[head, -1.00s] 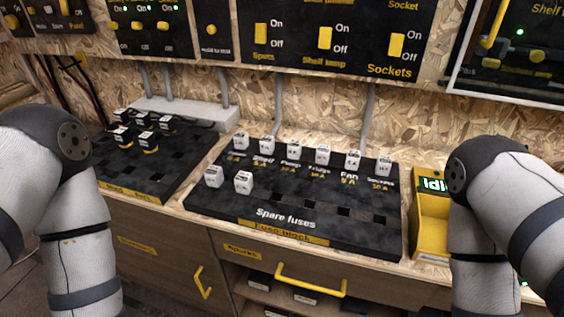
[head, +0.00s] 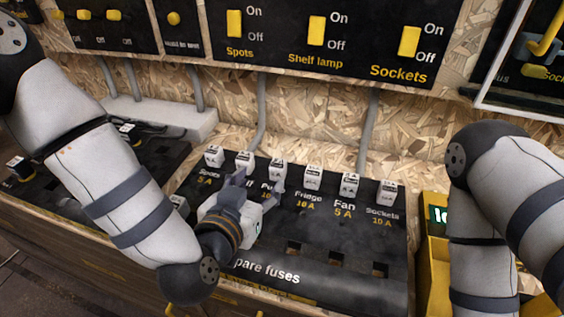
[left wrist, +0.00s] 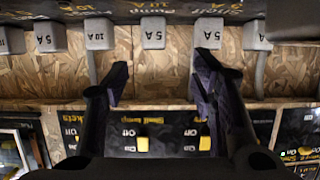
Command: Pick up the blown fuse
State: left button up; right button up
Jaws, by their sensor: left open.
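Several white fuses stand upright in a row on the black fuse block (head: 350,265) in the head view: Spots (head: 214,155), Shelf (head: 246,160), Pump (head: 277,168), Fridge (head: 313,175), Fan (head: 350,184) and Sockets (head: 387,192). I cannot tell which is blown. My left gripper (head: 259,184) is open and empty over the block, just in front of the Shelf and Pump fuses, partly hiding them. My right gripper is out of view.
A yellow tray (head: 437,275) with a small display (head: 437,215) stands at the right, beside my right arm. Switch panels (head: 320,40) hang on the chipboard wall behind, with conduits (head: 370,125) below.

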aim_at(277, 165)
pick_arm(q)
jog(key=x, duration=0.5)
jog(key=d+b+x, duration=0.1)
jog(key=x, duration=0.2)
jog(key=shift+f, duration=0.1)
jog(key=shift+w, duration=0.4)
grip_shut()
